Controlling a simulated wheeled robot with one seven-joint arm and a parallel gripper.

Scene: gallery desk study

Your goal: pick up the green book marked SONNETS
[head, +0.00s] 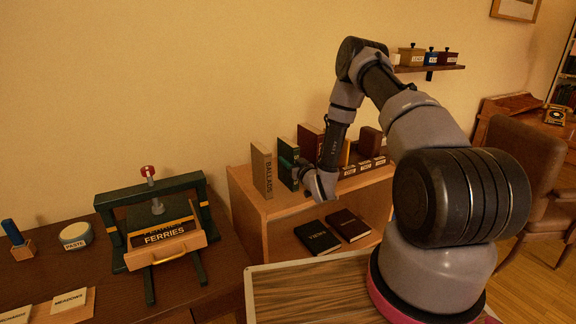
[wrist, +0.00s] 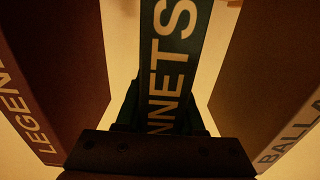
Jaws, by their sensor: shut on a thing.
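The green book marked SONNETS (head: 288,150) stands upright on the top of the low bookcase. In the wrist view its spine (wrist: 170,60) fills the middle, with the first letters out of sight. My gripper (head: 299,170) is at the book and shut on it, with a dark finger on each side of the spine in the wrist view (wrist: 162,112). The tan BALLADS book (head: 262,170) and the dark red LEGENDS book (head: 309,140) stand on either side, with gaps between. I cannot tell whether the book's base touches the shelf.
The bookcase (head: 282,205) holds more books and small labelled boxes to the right, partly behind my arm. Two dark books (head: 318,237) lie on its lower shelf. At left, a desk (head: 185,285) bears a green press (head: 150,210) with a FERRIES block and a paste jar (head: 76,236).

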